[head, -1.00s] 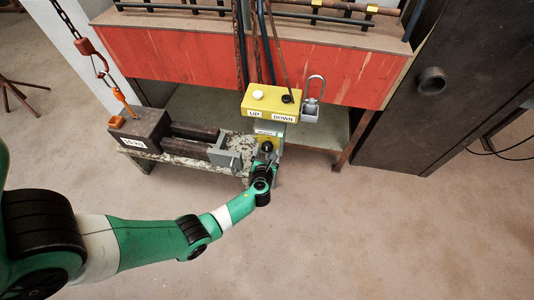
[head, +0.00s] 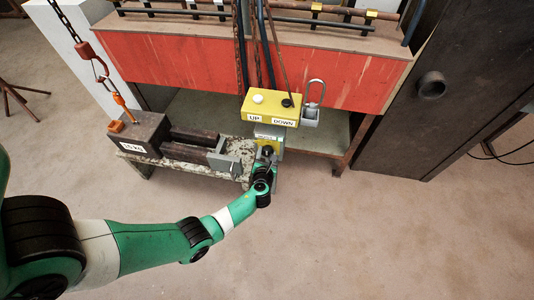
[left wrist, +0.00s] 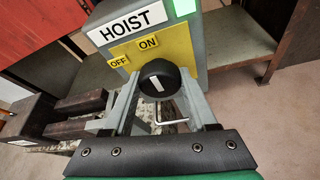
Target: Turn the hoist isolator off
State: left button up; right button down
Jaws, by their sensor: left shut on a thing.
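The hoist isolator (head: 268,133) is a grey box with a yellow plate, below the yellow UP/DOWN pendant in the head view. In the left wrist view, the isolator (left wrist: 175,50) shows a HOIST label, OFF and ON tags and a lit green lamp (left wrist: 184,8). Its round black knob (left wrist: 159,82) has a white mark tilted slightly left of upright, roughly toward ON. My left gripper (left wrist: 164,92) is shut on the knob, one finger on each side; it also shows in the head view (head: 266,157). My right gripper is out of view.
The yellow pendant (head: 271,107) hangs just above the isolator, with a grey padlock (head: 311,116) to its right. Open floor lies in front.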

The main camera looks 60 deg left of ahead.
pick_arm(q)
jog(key=shift+n, duration=0.3)
jog(key=shift+s+n+t+h+p, duration=0.1)
jog(key=shift+n+t+h+p, duration=0.2)
jog(key=shift+t, duration=0.1)
jog(key=shift+n+t+h, duration=0.3)
jog(key=shift+n+t, duration=0.2)
jog(key=shift+n, duration=0.3)
jog(key=n+t, duration=0.1)
jog(key=n, duration=0.1)
jog(key=shift+a+f+n+h, duration=0.1)
jog(key=shift+n+h, duration=0.2)
jog(key=shift+h, duration=0.1)
jog(key=shift+f+n+t+h+b, duration=0.1)
jog(key=shift+n+t+h+b, duration=0.2)
jog(key=shift+n+t+b, duration=1)
jog(key=shift+n+b, duration=0.35)
jog(key=shift+n, duration=0.25)
jog(key=n+t+b, duration=0.1)
jog(key=n+b, duration=0.1)
jog(key=b, duration=0.1)
jog(key=shift+n+t+h, duration=0.3)
jog(key=shift+n+t, duration=0.1)
jog(key=shift+n+b, duration=0.35)
jog(key=shift+n, duration=0.05)
